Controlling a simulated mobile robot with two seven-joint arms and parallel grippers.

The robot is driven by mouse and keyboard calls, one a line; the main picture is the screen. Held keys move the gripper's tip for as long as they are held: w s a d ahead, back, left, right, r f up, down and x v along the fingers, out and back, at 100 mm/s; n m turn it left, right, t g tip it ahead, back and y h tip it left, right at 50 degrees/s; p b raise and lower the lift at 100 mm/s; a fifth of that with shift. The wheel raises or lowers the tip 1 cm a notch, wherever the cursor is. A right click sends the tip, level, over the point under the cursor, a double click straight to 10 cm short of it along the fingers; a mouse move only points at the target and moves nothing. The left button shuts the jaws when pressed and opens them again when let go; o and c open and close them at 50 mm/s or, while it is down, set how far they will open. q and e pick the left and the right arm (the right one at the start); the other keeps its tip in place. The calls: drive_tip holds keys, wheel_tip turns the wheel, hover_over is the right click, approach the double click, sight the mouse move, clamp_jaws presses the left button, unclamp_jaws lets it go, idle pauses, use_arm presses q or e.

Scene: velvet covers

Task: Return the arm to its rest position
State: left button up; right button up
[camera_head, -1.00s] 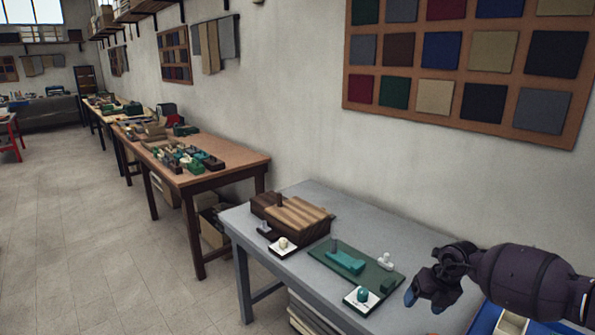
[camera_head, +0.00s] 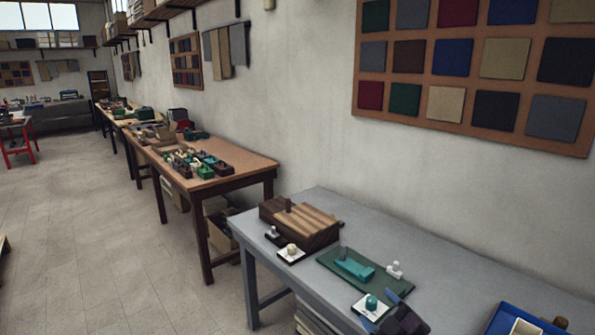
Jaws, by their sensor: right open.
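My right gripper (camera_head: 384,311) shows at the bottom edge, dark with blue-grey fingertips. It is open and I see nothing in it. It appears beside and partly in front of the white plate with a teal knob (camera_head: 371,302) at the front of the grey table (camera_head: 440,258); I cannot tell how far apart they are. Most of my right arm is out of the picture. My left gripper is not in view.
On the grey table are a striped wooden block (camera_head: 300,222), a white plate with a cream knob (camera_head: 291,253), a green mat (camera_head: 378,283) with a teal piece (camera_head: 354,267), and a white figure (camera_head: 395,270). A blue tray (camera_head: 505,319) stands lower right. The floor at left is mostly clear.

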drive_tip(key=s+d+f+m+g+h, duration=0.1)
drive_tip(key=s+d+f+m+h, duration=0.1)
drive_tip(key=s+f, duration=0.4)
drive_tip(key=s+d+f+m+g+h, duration=0.2)
drive_tip(key=s+d+f+m, duration=0.2)
drive_tip(key=s, duration=0.7)
drive_tip(key=s+d+f+m+g+h, duration=0.2)
drive_tip(key=s+d+f+m, duration=0.2)
drive_tip(key=s+f, duration=0.5)
drive_tip(key=shift+m+h, duration=0.4)
drive_tip(key=shift+m, duration=0.7)
drive_tip(key=shift+s, duration=0.1)
